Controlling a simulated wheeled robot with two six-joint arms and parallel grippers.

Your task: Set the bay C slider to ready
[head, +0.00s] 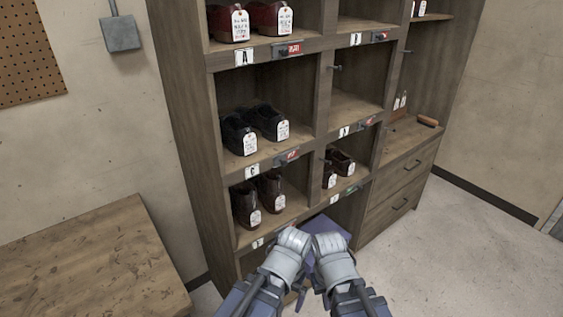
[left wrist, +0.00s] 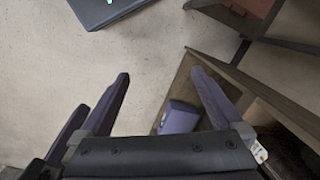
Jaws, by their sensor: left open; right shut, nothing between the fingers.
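The bay C label (head: 250,172) is on the shelf edge under a pair of black shoes (head: 255,128) in the left column. The bay C slider (head: 288,156) sits right of that label and shows red; its lettering is too small to read. My left gripper (left wrist: 160,75) is open and empty in the left wrist view, fingers apart over the floor and the shelf's foot. My right gripper (head: 331,246) is shut and empty at the lower middle of the head view, below and right of the slider. Neither gripper touches the slider; the fingertips are partly hidden in the head view.
The wooden shelf unit (head: 192,150) holds shoes in several bays, with red plates under some and a green plate (head: 352,190) at lower right. A wooden table (head: 85,255) stands at left. Drawers (head: 400,190) are at right. The floor (head: 460,255) at right is clear.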

